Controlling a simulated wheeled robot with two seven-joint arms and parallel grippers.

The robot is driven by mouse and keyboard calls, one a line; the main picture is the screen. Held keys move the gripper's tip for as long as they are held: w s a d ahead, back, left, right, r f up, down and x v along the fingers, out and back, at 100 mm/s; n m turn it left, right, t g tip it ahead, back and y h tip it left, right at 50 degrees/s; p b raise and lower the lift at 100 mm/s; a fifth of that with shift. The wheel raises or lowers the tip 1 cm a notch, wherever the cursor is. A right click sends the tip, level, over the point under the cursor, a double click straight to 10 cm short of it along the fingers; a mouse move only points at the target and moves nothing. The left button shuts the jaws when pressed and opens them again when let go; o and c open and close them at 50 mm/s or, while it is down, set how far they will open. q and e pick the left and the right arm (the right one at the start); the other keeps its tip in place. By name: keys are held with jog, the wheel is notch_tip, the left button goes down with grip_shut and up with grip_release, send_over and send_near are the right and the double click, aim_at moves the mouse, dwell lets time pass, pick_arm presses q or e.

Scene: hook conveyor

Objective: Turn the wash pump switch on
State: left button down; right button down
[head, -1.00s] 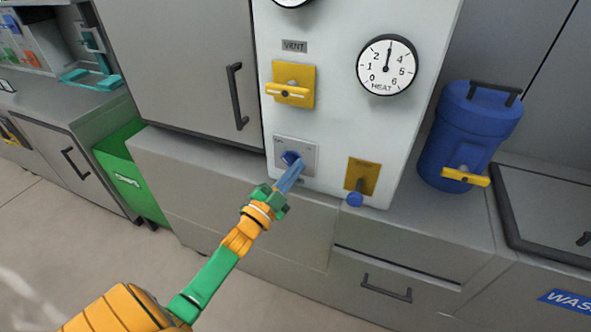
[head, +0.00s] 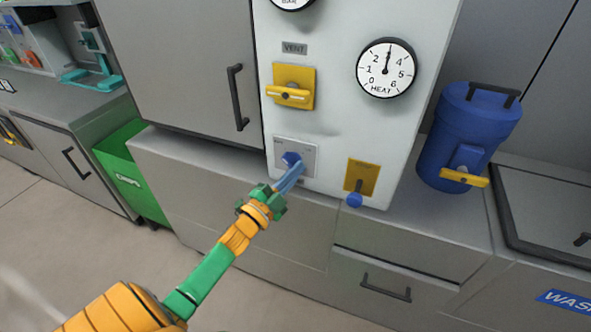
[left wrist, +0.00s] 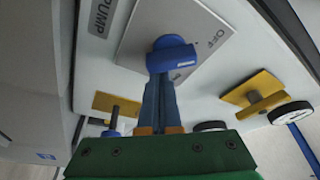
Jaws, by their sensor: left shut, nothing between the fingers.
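The wash pump switch is a blue knob (head: 290,158) on a light grey square plate (head: 309,155), low on the white panel. In the left wrist view the knob (left wrist: 172,56) shows large, with "OFF" printed on its plate (left wrist: 207,30) and "PUMP" on a label (left wrist: 103,15) beside it. My left gripper (head: 296,172) is shut and empty. Its blue fingertips are at the knob's lower edge; in the left wrist view the fingers (left wrist: 160,92) end right against or just short of the knob, and I cannot tell if they touch. My right gripper is out of view.
Above the switch is a yellow vent handle (head: 289,92). To its right are a yellow-plated lever with a blue ball (head: 354,199) and a heat dial (head: 387,67). A blue canister (head: 468,128) with a yellow tap stands further right. A green bin (head: 134,176) is at left.

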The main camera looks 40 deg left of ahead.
pick_arm(q)
jog(key=shift+m, duration=0.4)
jog(key=m, duration=0.1)
jog(key=m+g+p, duration=0.1)
jog(key=m+p, duration=0.1)
jog(key=m, duration=0.1)
jog(key=shift+a+f+h, duration=0.15)
jog(key=shift+f+h, duration=0.1)
jog(key=shift+h, duration=0.15)
jog(key=m+g+p, duration=0.1)
jog(key=m, duration=0.1)
jog(key=a+f+m+g+p, duration=0.1)
jog(key=m, duration=0.2)
jog(key=m+g+p, duration=0.1)
jog(key=m+p, duration=0.1)
jog(key=m, duration=0.1)
jog(key=shift+s+a+f+y, duration=0.15)
jog(key=shift+s+a+y, duration=0.1)
jog(key=shift+y, duration=0.15)
jog(key=shift+a, duration=0.15)
